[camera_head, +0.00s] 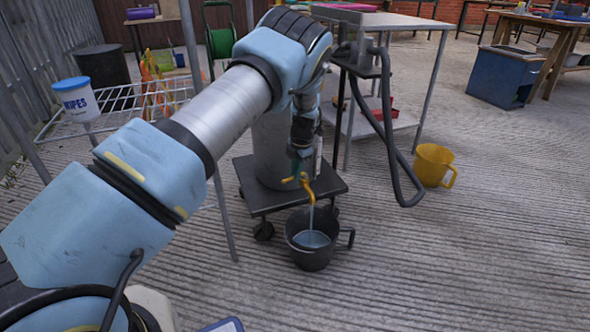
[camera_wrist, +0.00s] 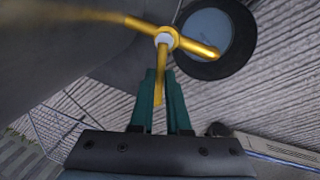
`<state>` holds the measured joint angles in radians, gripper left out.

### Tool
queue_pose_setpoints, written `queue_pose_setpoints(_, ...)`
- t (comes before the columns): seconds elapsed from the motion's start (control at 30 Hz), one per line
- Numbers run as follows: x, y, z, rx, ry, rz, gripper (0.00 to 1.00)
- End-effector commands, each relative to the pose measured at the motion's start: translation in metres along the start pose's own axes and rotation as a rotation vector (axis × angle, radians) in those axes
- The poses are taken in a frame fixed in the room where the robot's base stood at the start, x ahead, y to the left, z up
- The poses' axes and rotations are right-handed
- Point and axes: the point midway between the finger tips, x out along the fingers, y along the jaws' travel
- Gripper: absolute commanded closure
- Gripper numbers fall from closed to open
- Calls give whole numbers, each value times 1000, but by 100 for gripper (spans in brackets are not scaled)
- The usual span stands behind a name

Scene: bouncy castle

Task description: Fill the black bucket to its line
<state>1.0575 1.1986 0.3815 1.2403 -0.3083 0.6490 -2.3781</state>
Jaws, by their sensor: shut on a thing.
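The black bucket (camera_head: 313,261) stands on the ground in front of the wheeled platform, below a yellow tap (camera_head: 306,184). A thin stream of water (camera_head: 312,215) runs from the tap into the bucket, and water shows inside it. I cannot make out a line in the bucket. In the wrist view the bucket (camera_wrist: 246,50) is at the upper right, with water under the tap's spout (camera_wrist: 200,49). My gripper (camera_wrist: 160,92), with green fingers, is shut on the yellow tap handle (camera_wrist: 161,70). In the head view my gripper (camera_head: 298,172) is just above the tap.
A grey barrel (camera_head: 270,160) stands on a black wheeled platform (camera_head: 262,200). A yellow jug (camera_head: 432,166) stands on the ground to the right. A hose (camera_head: 388,140) hangs from the table behind. A wire rack holds a wipes tub (camera_head: 76,101) at left.

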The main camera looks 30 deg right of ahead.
Motion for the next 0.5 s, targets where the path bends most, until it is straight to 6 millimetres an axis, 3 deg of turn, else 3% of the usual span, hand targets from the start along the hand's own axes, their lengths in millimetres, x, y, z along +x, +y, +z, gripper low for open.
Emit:
queue_pose_setpoints(0.13,0,0,0,0,0,-1,100)
queue_pose_setpoints(0.17,0,0,0,0,0,-1,85)
queue_pose_setpoints(0.2,0,0,0,1,0,-1,80)
queue_pose_setpoints(0.4,0,0,0,1,0,0,58)
queue_pose_setpoints(0.5,0,0,0,1,0,0,55)
